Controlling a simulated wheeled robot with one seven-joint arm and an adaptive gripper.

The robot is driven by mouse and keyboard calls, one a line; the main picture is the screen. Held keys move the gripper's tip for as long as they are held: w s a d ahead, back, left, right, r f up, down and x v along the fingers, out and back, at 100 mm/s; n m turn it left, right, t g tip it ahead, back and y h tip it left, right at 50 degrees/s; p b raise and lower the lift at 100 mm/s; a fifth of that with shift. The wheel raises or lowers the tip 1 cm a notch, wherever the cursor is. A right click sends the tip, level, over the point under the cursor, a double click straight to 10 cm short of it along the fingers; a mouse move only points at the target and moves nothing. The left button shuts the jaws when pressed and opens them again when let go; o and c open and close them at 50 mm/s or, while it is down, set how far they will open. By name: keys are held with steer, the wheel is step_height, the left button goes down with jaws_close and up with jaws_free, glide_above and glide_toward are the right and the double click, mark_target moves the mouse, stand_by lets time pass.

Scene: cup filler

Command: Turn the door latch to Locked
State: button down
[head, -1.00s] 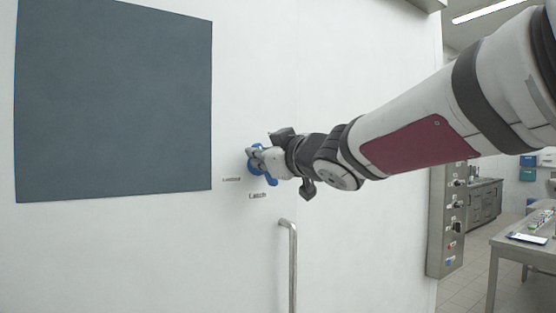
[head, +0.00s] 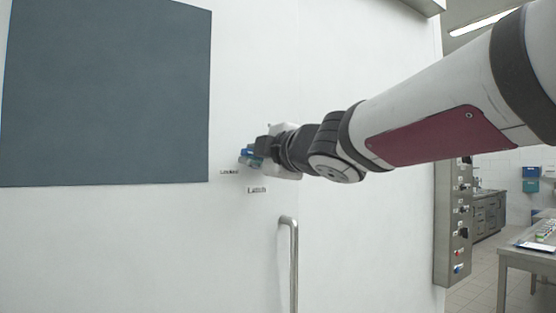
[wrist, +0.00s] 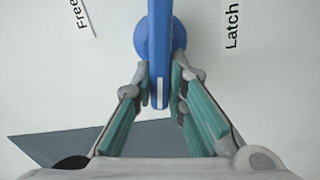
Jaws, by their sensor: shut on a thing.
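The blue door latch (head: 246,155) is mounted on the white door. In the head view it is partly hidden by my gripper (head: 262,150). In the wrist view the latch (wrist: 160,45) shows a round hub and a long straight handle with a small white mark near its lower end. My gripper (wrist: 161,92) is shut on the handle, one teal-padded finger on each side. The handle points toward the dark panel. A label reading "Latch" (head: 257,190) sits below it. A smaller label (head: 229,172) to its left is hard to read. A "Free" label (wrist: 82,12) shows in the wrist view.
A dark blue-grey panel (head: 105,95) is on the door, left of the latch. A vertical metal door handle (head: 293,265) is below my wrist. A control column (head: 453,225) and a table (head: 525,260) stand at the right.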

steer(key=shift+f+n+b, duration=0.35)
steer(key=shift+n+b, duration=0.05)
steer(key=shift+n, duration=0.7)
steer(key=c, duration=1.6)
jaws_free()
steer(key=shift+s, duration=0.1)
steer(key=v, duration=1.2)
